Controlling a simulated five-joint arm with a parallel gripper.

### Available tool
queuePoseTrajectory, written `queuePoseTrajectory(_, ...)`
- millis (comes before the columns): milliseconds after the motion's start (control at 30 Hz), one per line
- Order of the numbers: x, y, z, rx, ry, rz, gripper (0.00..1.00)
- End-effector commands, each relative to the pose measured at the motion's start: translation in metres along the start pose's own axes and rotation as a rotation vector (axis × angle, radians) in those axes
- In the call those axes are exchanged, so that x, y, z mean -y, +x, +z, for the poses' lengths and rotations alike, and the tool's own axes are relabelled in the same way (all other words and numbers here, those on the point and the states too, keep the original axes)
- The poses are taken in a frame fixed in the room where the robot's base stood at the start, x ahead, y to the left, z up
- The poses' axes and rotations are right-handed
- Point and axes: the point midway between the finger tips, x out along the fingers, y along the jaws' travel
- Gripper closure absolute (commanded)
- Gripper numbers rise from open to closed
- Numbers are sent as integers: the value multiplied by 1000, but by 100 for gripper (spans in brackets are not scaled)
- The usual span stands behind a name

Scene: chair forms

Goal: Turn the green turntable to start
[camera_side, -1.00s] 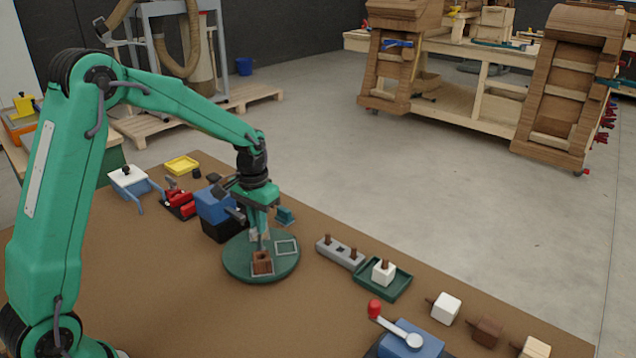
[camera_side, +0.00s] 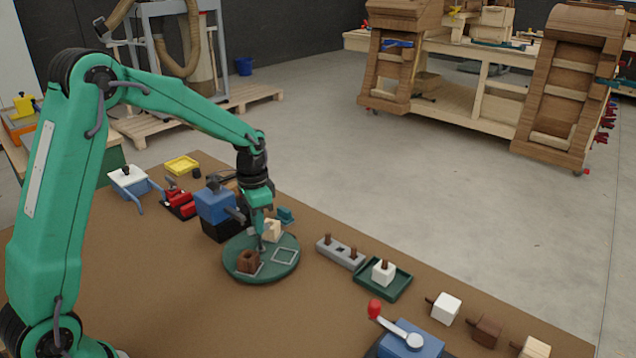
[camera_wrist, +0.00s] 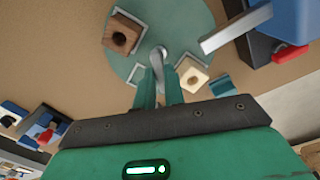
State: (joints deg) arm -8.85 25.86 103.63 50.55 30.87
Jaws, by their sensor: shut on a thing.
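The green turntable (camera_side: 270,273) is a round disc on the brown bench top. It carries a brown block (camera_side: 248,261) with a hole at its front left and a pale wooden block (camera_side: 274,229) at its back right. An empty square outline (camera_side: 285,256) lies at its right. In the wrist view the disc (camera_wrist: 150,14) shows the brown block (camera_wrist: 121,36), the pale block (camera_wrist: 194,74) and a grey centre knob (camera_wrist: 158,51). My gripper (camera_side: 262,240) points down over the disc's middle, its fingers (camera_wrist: 160,72) shut on the knob.
A blue machine on a black base (camera_side: 215,207) stands close at the disc's left back, its grey arm reaching near the rim. A small teal piece (camera_side: 286,215) sits behind. A grey pegged block (camera_side: 340,252) and green tray (camera_side: 383,288) are to the right.

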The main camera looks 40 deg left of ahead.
Motion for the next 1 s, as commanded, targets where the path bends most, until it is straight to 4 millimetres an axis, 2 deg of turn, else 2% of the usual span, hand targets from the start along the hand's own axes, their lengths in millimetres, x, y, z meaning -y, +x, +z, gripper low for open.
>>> queuePoseTrajectory(600,0,0,-1,-3,298,-2,100)
queuePoseTrajectory(1000,0,0,-1,-3,395,-3,100)
